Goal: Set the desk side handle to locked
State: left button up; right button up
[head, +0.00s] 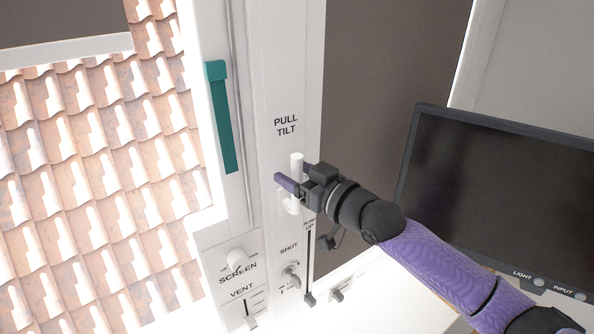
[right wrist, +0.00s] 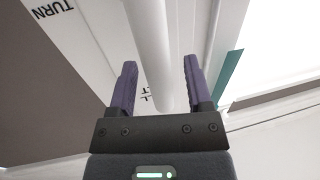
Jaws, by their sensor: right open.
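A white bar handle (head: 296,163) stands upright on the white window frame under the words PULL TILT. It also shows in the right wrist view (right wrist: 150,45), running down between the fingers. My right gripper (head: 293,177) is open with its purple fingers on either side of this bar; I cannot see contact. In the right wrist view the open fingers (right wrist: 160,65) have visible gaps to the bar. A teal bar (head: 222,120) hangs left of it on the frame. No label on either reads as desk side. My left gripper is out of view.
Below are a SCREEN knob (head: 237,260), a VENT slider (head: 251,320) and a SHUT knob (head: 290,274). A dark monitor (head: 500,190) stands at the right, near my right arm.

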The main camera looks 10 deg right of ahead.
grip_shut()
dwell(1.4)
